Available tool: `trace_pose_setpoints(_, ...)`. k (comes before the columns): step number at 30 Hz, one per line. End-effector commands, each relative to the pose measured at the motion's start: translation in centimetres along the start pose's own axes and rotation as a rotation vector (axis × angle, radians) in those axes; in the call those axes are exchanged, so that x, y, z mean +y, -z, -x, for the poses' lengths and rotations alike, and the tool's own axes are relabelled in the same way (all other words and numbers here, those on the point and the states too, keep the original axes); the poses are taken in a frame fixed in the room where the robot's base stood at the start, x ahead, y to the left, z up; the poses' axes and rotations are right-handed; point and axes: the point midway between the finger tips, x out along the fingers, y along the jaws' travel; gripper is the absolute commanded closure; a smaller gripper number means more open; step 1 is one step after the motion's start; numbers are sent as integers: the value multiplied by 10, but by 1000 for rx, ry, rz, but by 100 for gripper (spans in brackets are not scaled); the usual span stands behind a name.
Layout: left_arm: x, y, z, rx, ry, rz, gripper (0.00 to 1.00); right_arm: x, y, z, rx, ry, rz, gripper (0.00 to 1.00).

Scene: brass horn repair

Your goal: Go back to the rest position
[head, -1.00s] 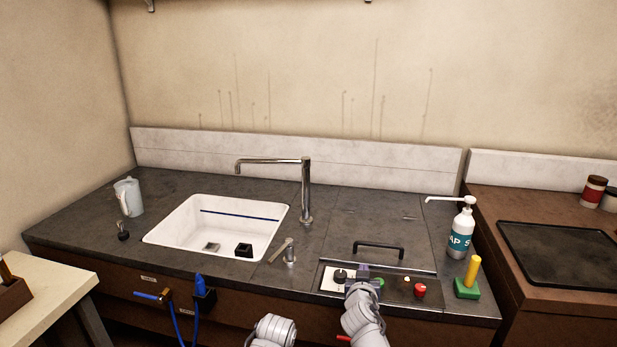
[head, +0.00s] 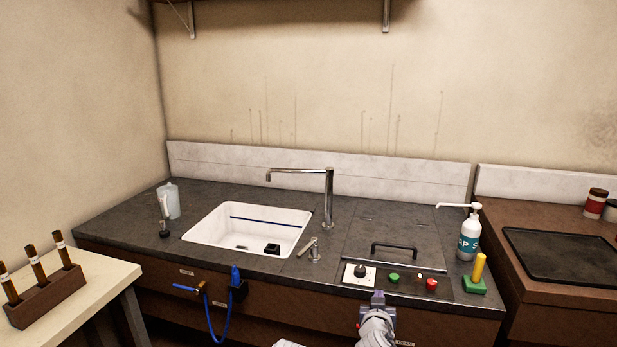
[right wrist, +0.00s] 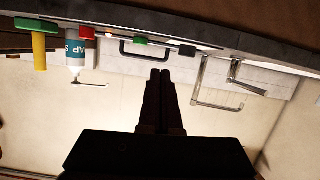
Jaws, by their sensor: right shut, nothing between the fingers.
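My right gripper (head: 377,298) is low in front of the counter's front edge, below the control panel (head: 408,280). In the right wrist view its two dark fingers (right wrist: 160,74) are together with nothing between them. The gripper appears clear of the panel. A small pale piece of my other arm shows at the bottom edge of the head view, but my left gripper is not visible.
A blue hose (head: 209,318) hangs in front. A pale table (head: 88,292) stands left.

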Motion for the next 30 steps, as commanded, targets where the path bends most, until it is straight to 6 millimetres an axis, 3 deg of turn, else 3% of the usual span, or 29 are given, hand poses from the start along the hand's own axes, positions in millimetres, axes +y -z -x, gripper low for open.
trace_pose_setpoints(11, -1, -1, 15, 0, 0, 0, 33, -1, -23, 13, -168, -51, 38, 100)
trace_pose_setpoints(19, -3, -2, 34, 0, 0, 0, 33, -11, -60, 44, -434, -64, 116, 100)
trace_pose_setpoints(23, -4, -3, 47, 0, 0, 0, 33, -24, -86, 77, -641, -25, 193, 100)
trace_pose_setpoints(30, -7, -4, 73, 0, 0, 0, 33, -59, -129, 175, -1089, 197, 401, 100)
